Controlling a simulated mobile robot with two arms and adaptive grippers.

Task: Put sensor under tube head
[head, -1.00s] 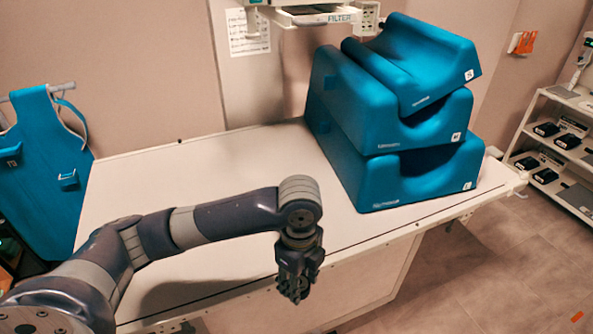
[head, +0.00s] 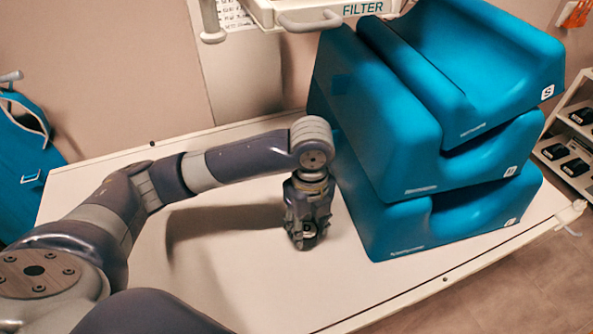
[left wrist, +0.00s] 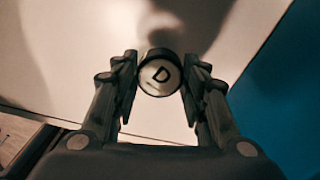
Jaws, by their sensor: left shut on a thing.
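My left gripper (head: 308,238) points down over the white table, just left of the blue cushions. In the head view the sensor is mostly hidden between the fingers. The tube head (head: 300,12) shows only its lower part at the top of the head view, with the word FILTER and a handle. It is above and behind the gripper. My right gripper is not in view.
Several stacked blue cushions (head: 385,150) stand close to the right of my left gripper. A blue apron (head: 25,160) hangs at the left. A shelf (head: 570,150) with black items stands at the right.

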